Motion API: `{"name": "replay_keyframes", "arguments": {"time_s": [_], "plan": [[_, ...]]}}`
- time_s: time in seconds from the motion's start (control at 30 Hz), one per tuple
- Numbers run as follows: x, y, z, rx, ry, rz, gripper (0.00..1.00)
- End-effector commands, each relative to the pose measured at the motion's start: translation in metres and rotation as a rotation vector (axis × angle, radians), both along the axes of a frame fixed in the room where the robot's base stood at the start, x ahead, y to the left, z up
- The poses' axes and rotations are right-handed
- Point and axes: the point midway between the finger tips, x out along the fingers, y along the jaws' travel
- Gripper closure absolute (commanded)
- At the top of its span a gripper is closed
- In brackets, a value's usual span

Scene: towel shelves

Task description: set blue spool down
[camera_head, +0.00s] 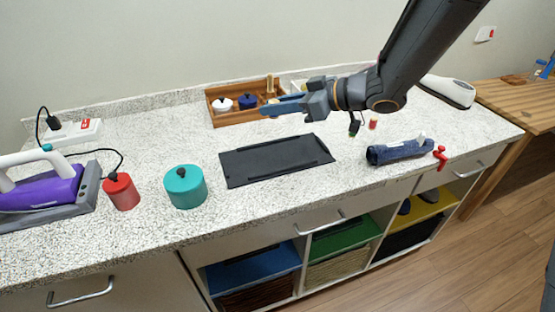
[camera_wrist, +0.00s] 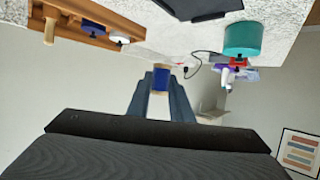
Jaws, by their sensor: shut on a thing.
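The blue spool (camera_wrist: 160,76), with a tan flange, is between the two fingers of my gripper (camera_wrist: 160,88) in the wrist view. My gripper is shut on it. In the head view my gripper (camera_head: 277,107) points left, raised above the counter (camera_head: 330,205), in front of the wooden tray (camera_head: 238,118) and behind the black mat (camera_head: 275,160). The fingers largely hide the spool there. The spool appears clear of the counter surface.
The tray holds a white-lidded (camera_head: 222,104) and a blue-lidded pot (camera_head: 248,101). Red (camera_head: 373,124) and green (camera_head: 354,128) spools stand right of the mat, near a denim roll (camera_head: 400,151). Teal (camera_head: 185,187) and red (camera_head: 121,191) canisters stand left. Counter in front of the mat is clear.

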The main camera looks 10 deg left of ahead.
Motion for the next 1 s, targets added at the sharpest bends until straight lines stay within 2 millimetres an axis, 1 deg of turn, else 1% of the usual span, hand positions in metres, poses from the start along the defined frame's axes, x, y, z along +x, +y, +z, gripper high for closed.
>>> {"name": "replay_keyframes", "arguments": {"time_s": [0.03, 0.13, 0.23, 0.37, 0.47, 0.6, 0.7, 0.87, 1.0], "plan": [[0.003, 0.001, -0.011, 0.000, 0.000, 0.001, 1.00], [0.006, 0.001, -0.024, 0.000, 0.000, 0.002, 1.00], [0.008, 0.002, -0.033, 0.000, 0.000, 0.003, 1.00], [0.010, 0.002, -0.040, 0.000, 0.001, 0.003, 1.00], [0.010, 0.001, -0.052, 0.000, 0.004, 0.002, 1.00], [0.010, 0.000, -0.076, -0.001, 0.006, 0.000, 1.00], [0.010, 0.000, -0.089, -0.001, 0.004, 0.000, 1.00], [0.011, 0.000, -0.099, 0.000, 0.002, -0.001, 1.00], [0.010, -0.001, -0.117, -0.001, 0.004, -0.001, 1.00]]}}
